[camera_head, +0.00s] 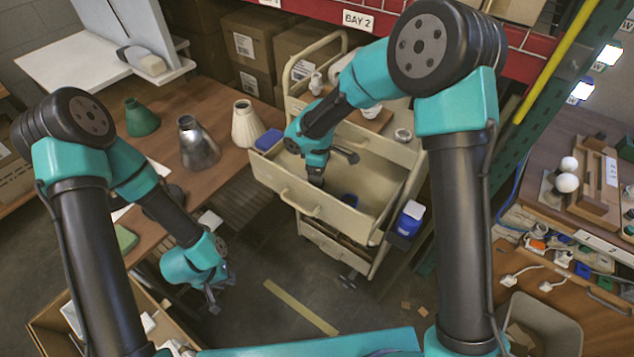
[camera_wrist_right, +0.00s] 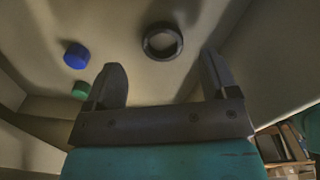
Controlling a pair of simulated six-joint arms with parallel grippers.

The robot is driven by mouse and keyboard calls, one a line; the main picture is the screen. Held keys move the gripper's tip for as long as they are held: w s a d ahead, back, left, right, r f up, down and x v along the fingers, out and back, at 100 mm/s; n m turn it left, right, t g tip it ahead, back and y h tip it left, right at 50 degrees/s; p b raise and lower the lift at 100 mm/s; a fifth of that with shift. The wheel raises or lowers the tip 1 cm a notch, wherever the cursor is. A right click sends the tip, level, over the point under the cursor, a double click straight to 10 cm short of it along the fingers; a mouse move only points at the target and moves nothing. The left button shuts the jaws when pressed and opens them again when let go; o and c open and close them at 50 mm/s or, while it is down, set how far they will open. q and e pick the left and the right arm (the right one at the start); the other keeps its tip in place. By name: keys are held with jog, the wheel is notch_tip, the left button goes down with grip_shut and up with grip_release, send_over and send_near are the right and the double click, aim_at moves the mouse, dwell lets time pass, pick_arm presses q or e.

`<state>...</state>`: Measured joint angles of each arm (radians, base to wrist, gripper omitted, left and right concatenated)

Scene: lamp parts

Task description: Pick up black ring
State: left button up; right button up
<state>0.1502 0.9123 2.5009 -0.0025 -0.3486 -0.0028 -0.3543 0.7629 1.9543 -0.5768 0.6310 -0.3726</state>
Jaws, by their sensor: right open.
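The black ring (camera_wrist_right: 161,56) lies flat on the floor of the cream drawer (camera_head: 268,176), as my right wrist view shows. I cannot make it out in the head view, where my right arm blocks part of the drawer. My right gripper (camera_wrist_right: 161,64) is open and empty; its two fingers point toward the ring, which appears just beyond and between the tips, not touching. In the head view my right gripper (camera_head: 316,178) reaches down into the open drawer. My left gripper (camera_head: 213,294) hangs over the floor at lower left, apart from everything; its jaw opening is unclear.
A blue cap (camera_wrist_right: 75,55) and a green cap (camera_wrist_right: 81,91) lie in the drawer left of the ring. Drawer walls enclose the right gripper. The wooden table (camera_head: 170,150) holds lamp shades, including a silver one (camera_head: 198,146). A blue-and-white container (camera_head: 409,218) stands beside the drawer.

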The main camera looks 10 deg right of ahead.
jog(key=shift+s+f, duration=0.15)
jog(key=shift+f, duration=2.1)
jog(key=shift+c, duration=0.5)
jog(key=c, duration=0.9)
